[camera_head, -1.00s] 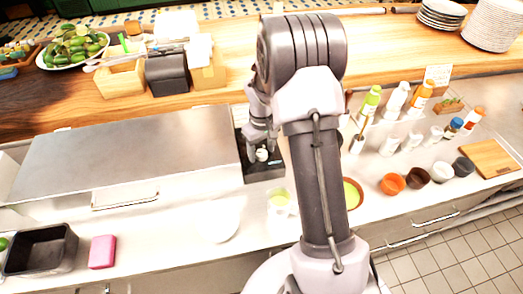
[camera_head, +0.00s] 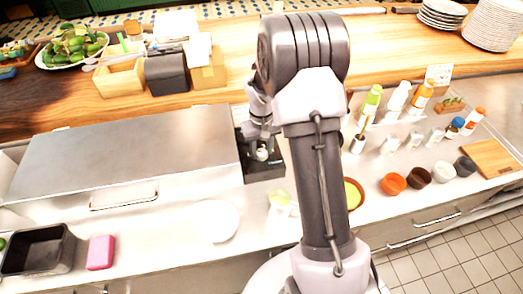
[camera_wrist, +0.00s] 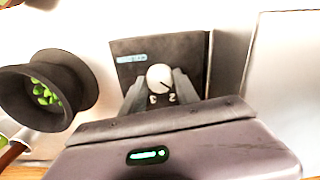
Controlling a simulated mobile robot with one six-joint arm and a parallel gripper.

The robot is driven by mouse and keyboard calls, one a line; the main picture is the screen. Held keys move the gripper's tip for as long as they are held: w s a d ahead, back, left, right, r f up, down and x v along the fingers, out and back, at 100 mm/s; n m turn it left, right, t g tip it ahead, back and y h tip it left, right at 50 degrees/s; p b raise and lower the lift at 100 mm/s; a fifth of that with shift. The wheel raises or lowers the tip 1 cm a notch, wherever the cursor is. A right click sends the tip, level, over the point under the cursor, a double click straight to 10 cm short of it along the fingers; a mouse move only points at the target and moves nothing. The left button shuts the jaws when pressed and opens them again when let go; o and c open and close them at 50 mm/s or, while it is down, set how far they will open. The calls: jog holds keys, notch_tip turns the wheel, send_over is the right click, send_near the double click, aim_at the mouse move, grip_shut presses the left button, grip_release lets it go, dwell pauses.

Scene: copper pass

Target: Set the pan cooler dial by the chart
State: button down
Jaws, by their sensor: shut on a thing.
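The pan cooler dial is a round white knob (camera_wrist: 159,75) on a dark control panel (camera_wrist: 188,50) with a small lit blue display (camera_wrist: 132,58). Small pale marks like numerals show below the knob, partly between the fingers. In the head view my gripper (camera_head: 262,150) reaches down to the dark panel (camera_head: 268,172) at the right end of the steel cooler lid (camera_head: 125,155). I cannot make out a readable chart or the knob's exact setting.
A dark round container with green pieces (camera_wrist: 65,92) shows at the left of the wrist view.

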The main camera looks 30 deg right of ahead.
aim_at(261, 152)
jog(key=m+b, duration=0.1)
jog(key=m, duration=0.4)
jog(key=shift+m+b, duration=0.3)
dwell(0.4)
jog(key=c, duration=0.9)
grip_release()
notch_tip(261, 152, up, 18)
jog(key=p, duration=0.4)
jog(key=shift+f, duration=0.25)
